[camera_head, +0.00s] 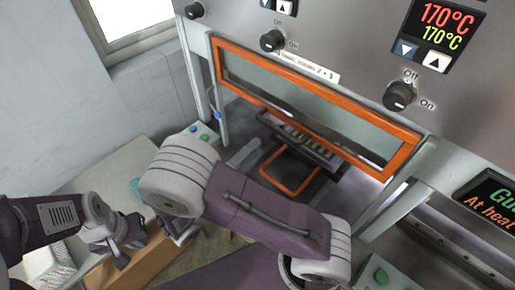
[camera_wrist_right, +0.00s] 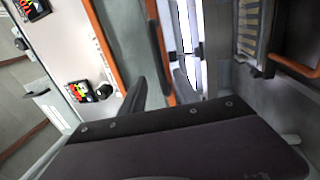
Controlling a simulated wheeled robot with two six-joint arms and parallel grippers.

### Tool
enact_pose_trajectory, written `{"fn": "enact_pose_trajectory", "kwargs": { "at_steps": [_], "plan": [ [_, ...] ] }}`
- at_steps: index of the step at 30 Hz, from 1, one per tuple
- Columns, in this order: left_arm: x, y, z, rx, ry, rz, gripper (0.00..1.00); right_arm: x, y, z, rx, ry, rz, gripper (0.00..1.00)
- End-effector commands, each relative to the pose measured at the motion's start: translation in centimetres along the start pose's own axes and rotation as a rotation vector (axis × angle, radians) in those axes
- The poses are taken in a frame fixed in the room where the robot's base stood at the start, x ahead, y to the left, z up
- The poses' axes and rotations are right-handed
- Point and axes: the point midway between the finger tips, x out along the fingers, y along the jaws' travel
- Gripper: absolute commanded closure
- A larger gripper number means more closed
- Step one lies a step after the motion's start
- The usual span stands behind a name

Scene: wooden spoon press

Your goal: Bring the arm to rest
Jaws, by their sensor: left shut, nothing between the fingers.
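My left gripper (camera_head: 128,246) is at the lower left of the head view, over the light table and wooden box area. It is shut with nothing held. My right arm crosses the middle of the head view in front of the press, bent at its large grey joint. The right gripper's fingers are hidden in the head view. In the right wrist view, the right gripper (camera_wrist_right: 161,90) shows two fingers apart, with nothing seen between them.
The heated press has an orange-framed guard (camera_head: 318,108) and an orange handle loop (camera_head: 287,172) inside its opening. Its grey front panel (camera_head: 335,40) carries knobs and displays reading 170°C. A green button (camera_head: 381,277) is at lower right.

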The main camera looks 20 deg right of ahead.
Motion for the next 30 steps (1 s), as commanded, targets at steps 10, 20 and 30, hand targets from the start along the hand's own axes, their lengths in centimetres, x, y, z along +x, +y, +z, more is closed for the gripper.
{"fn": "enact_pose_trajectory", "kwargs": {
  "at_steps": [10, 20, 30],
  "plan": [
    [0.0, 0.0, 0.0, 0.0, 0.0, 0.0, 1.0, 0.2, -0.1, 0.1, -0.005, -0.008, -0.007, 0.62],
    [1.6, 0.0, 0.2, 0.0, 0.0, 0.0, 1.0, -1.9, -13.5, 13.6, -0.255, -0.572, -1.172, 0.62],
    [2.2, 0.0, 0.2, 0.0, 0.0, 0.0, 1.0, -4.1, -14.9, 4.8, 0.392, -0.297, -1.73, 0.62]
  ]
}}
